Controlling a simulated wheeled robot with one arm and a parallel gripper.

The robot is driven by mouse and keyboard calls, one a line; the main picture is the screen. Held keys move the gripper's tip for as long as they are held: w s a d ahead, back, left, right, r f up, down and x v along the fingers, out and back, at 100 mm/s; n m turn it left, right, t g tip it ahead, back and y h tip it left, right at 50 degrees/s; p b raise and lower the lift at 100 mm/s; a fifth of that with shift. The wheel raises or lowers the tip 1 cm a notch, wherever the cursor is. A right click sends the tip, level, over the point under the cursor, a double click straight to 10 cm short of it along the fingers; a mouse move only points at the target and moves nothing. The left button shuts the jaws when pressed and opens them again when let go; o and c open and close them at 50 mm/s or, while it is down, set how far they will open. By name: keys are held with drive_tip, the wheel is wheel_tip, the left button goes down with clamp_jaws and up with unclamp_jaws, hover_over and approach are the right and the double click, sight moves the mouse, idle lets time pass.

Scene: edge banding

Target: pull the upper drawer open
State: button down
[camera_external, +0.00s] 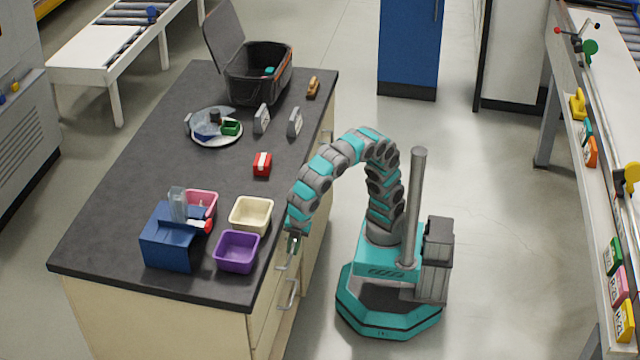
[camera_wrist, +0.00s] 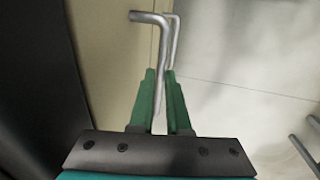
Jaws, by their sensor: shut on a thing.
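The upper drawer belongs to the cream cabinet under the dark counter, on the side facing my base. Its metal bar handle (camera_wrist: 164,55) runs between the green fingers of my gripper (camera_wrist: 160,100) in the wrist view. The fingers are shut around the bar. In the external view my gripper (camera_external: 293,245) is small, just below the counter's right edge, at the upper handle (camera_external: 288,264). A lower handle (camera_external: 288,296) shows beneath it. The cream drawer front (camera_wrist: 105,45) is partly hidden by the dark counter edge. I cannot tell whether the drawer stands slightly out.
A red box (camera_external: 262,164) lies further back. Open floor (camera_external: 490,230) lies right of my base.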

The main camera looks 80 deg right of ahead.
drive_tip(key=s, duration=0.5)
drive_tip(key=shift+a+r+b, duration=0.1)
drive_tip(key=shift+b, duration=0.25)
drive_tip(key=c, duration=0.9)
unclamp_jaws()
drive_tip(key=shift+s+r, duration=0.25)
drive_tip(key=shift+r, duration=1)
drive_tip(key=shift+s+r, duration=0.25)
drive_tip(key=shift+r, duration=1)
drive_tip(key=shift+s+r, duration=0.25)
drive_tip(key=shift+r, duration=1)
